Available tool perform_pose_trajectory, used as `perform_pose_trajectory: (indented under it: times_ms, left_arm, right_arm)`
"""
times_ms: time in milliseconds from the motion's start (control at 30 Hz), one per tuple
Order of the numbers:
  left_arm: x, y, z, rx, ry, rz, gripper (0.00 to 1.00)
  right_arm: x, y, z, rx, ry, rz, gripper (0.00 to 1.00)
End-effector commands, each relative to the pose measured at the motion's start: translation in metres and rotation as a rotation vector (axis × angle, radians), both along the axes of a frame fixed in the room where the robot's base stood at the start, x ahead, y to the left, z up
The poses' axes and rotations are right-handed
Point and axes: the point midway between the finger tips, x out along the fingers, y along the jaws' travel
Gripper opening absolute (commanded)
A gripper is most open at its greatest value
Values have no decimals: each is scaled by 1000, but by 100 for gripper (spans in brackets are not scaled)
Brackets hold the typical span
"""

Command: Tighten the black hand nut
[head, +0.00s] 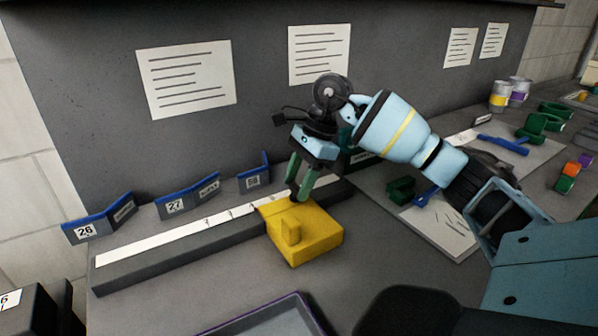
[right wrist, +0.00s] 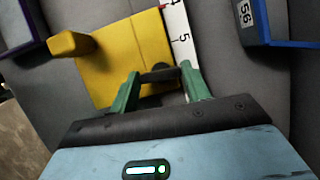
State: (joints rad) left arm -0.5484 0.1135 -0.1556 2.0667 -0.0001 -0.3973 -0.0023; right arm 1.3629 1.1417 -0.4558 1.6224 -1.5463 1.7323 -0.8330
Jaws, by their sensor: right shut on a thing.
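The black hand nut (right wrist: 160,73) shows in the right wrist view between the two green fingers of my right gripper (right wrist: 162,78), which is shut on it. It sits at the edge of a yellow block (right wrist: 122,55). In the head view my right gripper (head: 302,180) reaches down to the back of the yellow block (head: 318,238), where the fingers largely hide the nut. The block has a raised yellow tab and sits against a dark bar with a white scale (head: 180,235). My left gripper is not in view.
Blue numbered holders (head: 98,221) stand behind the bar, against the grey back panel. A purple-rimmed tray (head: 265,316) lies at the front. To the right are a pale board (head: 440,232), green parts (head: 533,125) and cans (head: 500,96).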

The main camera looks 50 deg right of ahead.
Motion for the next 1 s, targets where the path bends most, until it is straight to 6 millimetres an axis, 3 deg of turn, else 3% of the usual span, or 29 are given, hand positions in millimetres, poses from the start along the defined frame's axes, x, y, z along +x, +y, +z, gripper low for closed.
perform_pose_trajectory:
  times_ms: [1000]
  left_arm:
    - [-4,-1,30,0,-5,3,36]
  right_arm:
    - [-4,5,1,0,-2,-912,24]
